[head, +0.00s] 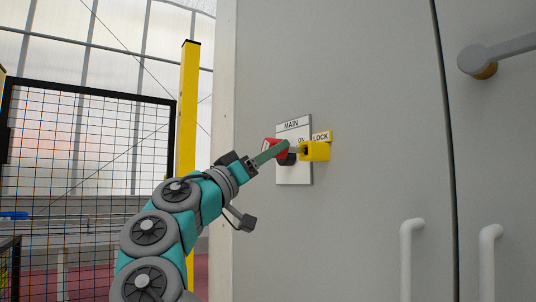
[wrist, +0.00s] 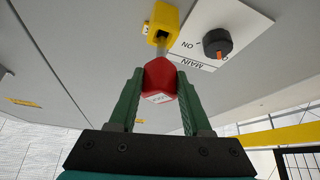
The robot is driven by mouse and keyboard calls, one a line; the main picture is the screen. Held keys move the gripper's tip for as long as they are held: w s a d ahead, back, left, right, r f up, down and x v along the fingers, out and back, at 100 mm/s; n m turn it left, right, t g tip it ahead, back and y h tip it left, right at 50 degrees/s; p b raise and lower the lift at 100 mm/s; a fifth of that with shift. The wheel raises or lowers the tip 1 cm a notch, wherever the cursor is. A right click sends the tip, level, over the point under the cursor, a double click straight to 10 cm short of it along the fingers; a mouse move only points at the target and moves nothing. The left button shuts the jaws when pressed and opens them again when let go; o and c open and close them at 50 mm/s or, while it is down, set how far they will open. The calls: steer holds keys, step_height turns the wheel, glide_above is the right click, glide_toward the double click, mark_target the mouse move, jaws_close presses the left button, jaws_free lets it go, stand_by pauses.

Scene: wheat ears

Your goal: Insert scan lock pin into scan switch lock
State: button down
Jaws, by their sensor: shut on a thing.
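The scan lock pin has a red handle (wrist: 159,82) with a white label and a grey metal shaft. My gripper (wrist: 160,72) is shut on the red handle, one green finger on each side. In the head view, my gripper (head: 271,151) is in front of the panel, with the red handle (head: 269,146) partly hidden by a finger. The scan switch lock is a yellow block (head: 316,151) with a dark opening facing the pin; it also shows in the wrist view (wrist: 166,17). The shaft points at this opening and its tip is at the mouth. I cannot tell whether it is inside.
A white panel (head: 294,178) marked MAIN and ON carries a black knob (wrist: 217,42) with an orange mark, close beside the lock. A yellow LOCK label (head: 322,136) is above the lock. Grey cabinet doors have handles (head: 411,250) at right. A yellow post (head: 189,110) and mesh fence (head: 90,150) stand left.

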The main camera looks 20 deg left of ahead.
mark_target(284, 157)
steer(key=shift+w+d+b, duration=0.3)
steer(key=shift+w+d, duration=0.95)
steer(key=shift+w, duration=0.2)
steer(key=shift+w+d, duration=0.2)
steer(key=shift+w, duration=0.05)
steer(key=shift+w+d, duration=0.3)
steer(key=shift+w, duration=0.05)
steer(key=shift+c, duration=1.3)
jaws_free()
